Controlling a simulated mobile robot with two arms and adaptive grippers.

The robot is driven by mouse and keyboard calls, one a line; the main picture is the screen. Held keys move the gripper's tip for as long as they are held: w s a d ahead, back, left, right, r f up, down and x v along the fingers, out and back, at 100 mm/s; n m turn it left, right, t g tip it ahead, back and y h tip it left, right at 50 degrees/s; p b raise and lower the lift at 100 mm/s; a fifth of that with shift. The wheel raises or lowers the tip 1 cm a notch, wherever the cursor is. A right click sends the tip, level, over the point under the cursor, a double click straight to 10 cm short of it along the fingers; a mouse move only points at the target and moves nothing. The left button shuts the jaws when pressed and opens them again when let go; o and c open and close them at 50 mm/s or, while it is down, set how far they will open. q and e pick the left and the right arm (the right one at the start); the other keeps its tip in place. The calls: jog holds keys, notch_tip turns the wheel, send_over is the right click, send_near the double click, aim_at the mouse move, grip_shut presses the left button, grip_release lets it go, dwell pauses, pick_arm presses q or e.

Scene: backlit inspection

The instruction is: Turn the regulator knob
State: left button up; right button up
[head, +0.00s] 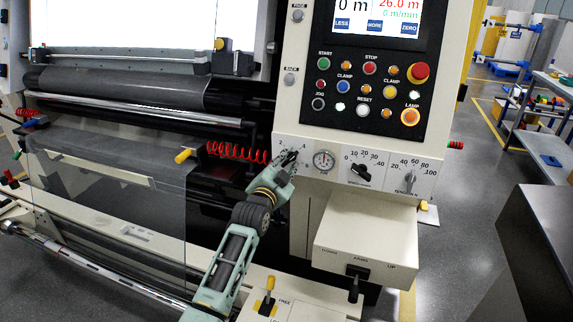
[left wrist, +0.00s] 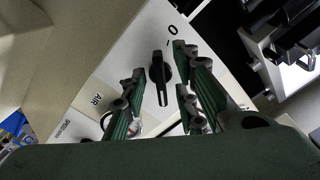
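The regulator knob (left wrist: 158,72) is a black pointer knob on a pale panel, with a printed scale showing a 0 beside it. In the left wrist view it stands between the two green fingers of my left gripper (left wrist: 157,84), with a visible gap on either side. The gripper is open. In the head view my left gripper (head: 287,161) is at the left end of the panel's lower strip and hides most of this knob. The scale marks show just above the fingertips. My right gripper is not in view.
A round pressure gauge (head: 323,160), a speed knob (head: 361,173) and a tension knob (head: 407,181) sit to the right on the strip. Push buttons and a screen (head: 376,18) are above. A red coiled hose (head: 238,152) is at left. A cream box (head: 365,240) juts out below.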

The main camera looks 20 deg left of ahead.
pick_arm(q)
jog(key=shift+c, duration=0.6)
grip_shut()
